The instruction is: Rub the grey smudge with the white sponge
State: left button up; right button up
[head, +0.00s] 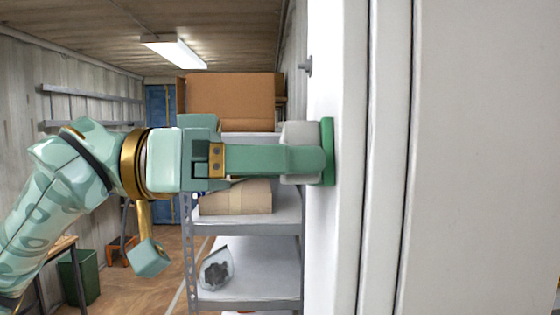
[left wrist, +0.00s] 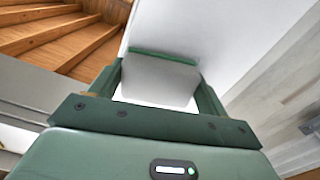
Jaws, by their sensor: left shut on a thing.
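My left gripper (head: 305,160) reaches in from the left and is shut on the white sponge (head: 299,136). The sponge has a green layer on its far side, facing a tall white panel (head: 340,230). In the left wrist view the sponge (left wrist: 158,82) sits between the two fingers, its green edge up against the white surface (left wrist: 200,25). The green layer looks to be at the panel, but I cannot tell for sure whether it touches. I see no grey smudge in either view; it may be hidden behind the sponge. My right gripper is not in view.
A grey shelf rack (head: 255,288) stands behind my arm, with a large brown box (head: 230,100), a smaller carton (head: 236,198) and a bag of dark bits (head: 216,270). A green bin (head: 78,277) is at lower left. The ribbed white panel fills the right side.

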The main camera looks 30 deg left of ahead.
aim_at(282, 133)
pick_arm(q)
jog(key=shift+r, duration=0.6)
jog(key=shift+w+a, duration=0.4)
jog(key=shift+w, duration=0.2)
jog(key=shift+w+a+r, duration=0.95)
jog(key=shift+w+a, duration=0.45)
jog(key=shift+w, duration=0.95)
jog(key=shift+s+d, duration=0.6)
jog(key=shift+s, duration=0.4)
jog(key=shift+s+d, duration=0.65)
jog(key=shift+s, duration=0.35)
jog(key=shift+s+d, duration=0.6)
jog(key=shift+s, duration=0.4)
jog(key=shift+a, duration=0.15)
